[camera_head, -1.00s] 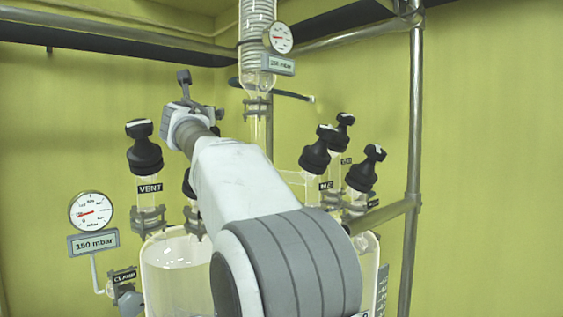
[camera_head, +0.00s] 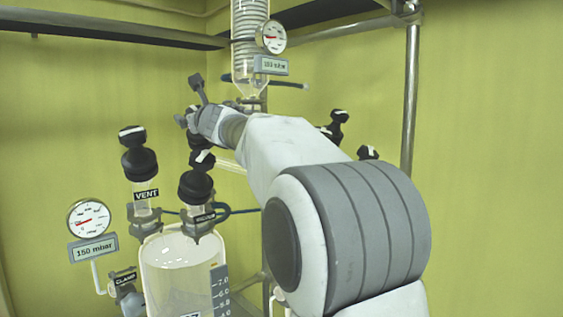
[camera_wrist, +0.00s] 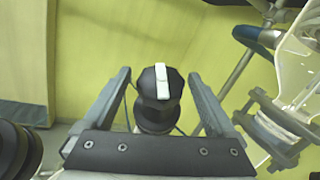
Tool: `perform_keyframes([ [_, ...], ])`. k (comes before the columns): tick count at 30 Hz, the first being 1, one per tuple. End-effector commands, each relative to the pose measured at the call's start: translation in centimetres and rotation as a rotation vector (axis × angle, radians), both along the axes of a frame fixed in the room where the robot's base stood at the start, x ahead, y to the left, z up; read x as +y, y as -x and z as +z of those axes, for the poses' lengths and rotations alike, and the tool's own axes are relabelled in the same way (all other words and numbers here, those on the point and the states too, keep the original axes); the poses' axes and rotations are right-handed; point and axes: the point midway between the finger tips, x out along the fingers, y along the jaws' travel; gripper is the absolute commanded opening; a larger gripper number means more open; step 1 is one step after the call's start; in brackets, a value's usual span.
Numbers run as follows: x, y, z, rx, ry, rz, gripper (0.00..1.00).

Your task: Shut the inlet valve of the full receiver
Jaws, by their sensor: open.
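My gripper (camera_head: 191,103) is raised near the back in the head view, in front of the column's lower end. In the wrist view my gripper (camera_wrist: 159,76) is open. A black valve knob with a white bar (camera_wrist: 160,88) appears between its fingers, with gaps on both sides; I cannot tell its depth or label. The left glass receiver (camera_head: 178,270) has a scale on its right side. It carries a knob on the VENT neck (camera_head: 138,160) and another knob (camera_head: 196,186) with a small, hard-to-read label. My arm hides most of the right receiver.
A glass coil column (camera_head: 250,45) with a gauge (camera_head: 271,37) hangs above. A gauge (camera_head: 89,217) reading 150 mbar stands at left. More black knobs (camera_head: 338,122) show behind my arm. A metal upright (camera_head: 410,100) stands at right.

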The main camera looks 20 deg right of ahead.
Motion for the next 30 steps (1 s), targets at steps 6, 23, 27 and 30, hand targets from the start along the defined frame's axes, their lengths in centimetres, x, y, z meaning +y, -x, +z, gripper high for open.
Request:
perform_keyframes([
  [6,-0.2,0.0,0.7,0.023,0.046,0.078,0.92],
  [23,-0.3,0.8,0.0,0.062,0.147,0.252,0.92],
  [27,-1.3,3.6,-0.2,0.06,0.146,0.249,0.92],
  [30,-2.0,5.5,-0.1,0.061,0.145,0.249,0.92],
])
